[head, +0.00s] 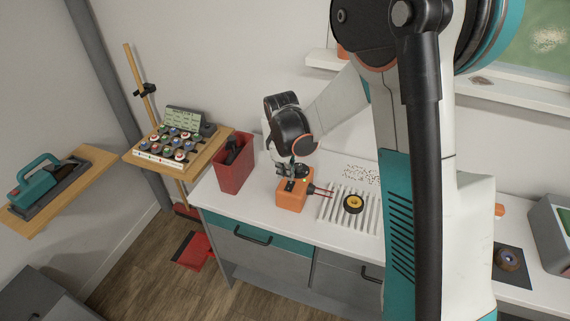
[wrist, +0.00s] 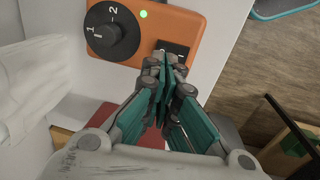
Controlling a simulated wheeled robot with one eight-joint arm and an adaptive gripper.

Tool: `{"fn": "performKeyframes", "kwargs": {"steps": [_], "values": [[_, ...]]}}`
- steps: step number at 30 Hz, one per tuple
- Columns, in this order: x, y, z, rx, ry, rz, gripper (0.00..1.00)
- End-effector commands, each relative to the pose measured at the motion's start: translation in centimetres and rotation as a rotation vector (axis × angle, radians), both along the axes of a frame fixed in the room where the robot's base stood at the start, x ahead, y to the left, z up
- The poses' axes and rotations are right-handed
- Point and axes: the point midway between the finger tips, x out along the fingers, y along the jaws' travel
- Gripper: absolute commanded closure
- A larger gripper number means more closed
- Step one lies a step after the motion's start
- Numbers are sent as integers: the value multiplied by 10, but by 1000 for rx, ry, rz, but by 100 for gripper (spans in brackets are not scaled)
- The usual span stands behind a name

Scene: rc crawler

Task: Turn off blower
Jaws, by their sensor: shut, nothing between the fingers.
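The blower unit is an orange box (head: 291,197) on the white bench, with dark red prongs or tubes pointing right toward a ribbed white mat. In the wrist view, the orange box (wrist: 190,25) shows a black round dial (wrist: 112,37) with the marks 1 and 2, a lit green light (wrist: 143,14) and a black rocker switch (wrist: 172,48). My gripper (wrist: 162,62) is shut and empty. Its fingertips are at the switch and hide part of it; I cannot tell whether they touch it. In the head view my gripper (head: 287,172) is just above the box.
A red bin (head: 233,170) stands left of the box. The bench front edge is clear.

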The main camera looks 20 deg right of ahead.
Motion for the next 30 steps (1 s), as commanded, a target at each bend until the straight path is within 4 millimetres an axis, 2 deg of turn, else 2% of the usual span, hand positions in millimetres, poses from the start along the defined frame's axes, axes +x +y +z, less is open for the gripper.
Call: {"fn": "performKeyframes", "kwargs": {"steps": [3, 6, 19, 24, 30], "values": [[1, -1, -14, 0, 0, 0, 100], [2, -1, -18, 0, 0, 0, 100], [2, -2, -21, 0, 0, 0, 100], [5, -4, -31, 5, 8, -1, 100], [4, -3, -28, 3, 6, 0, 100]]}}
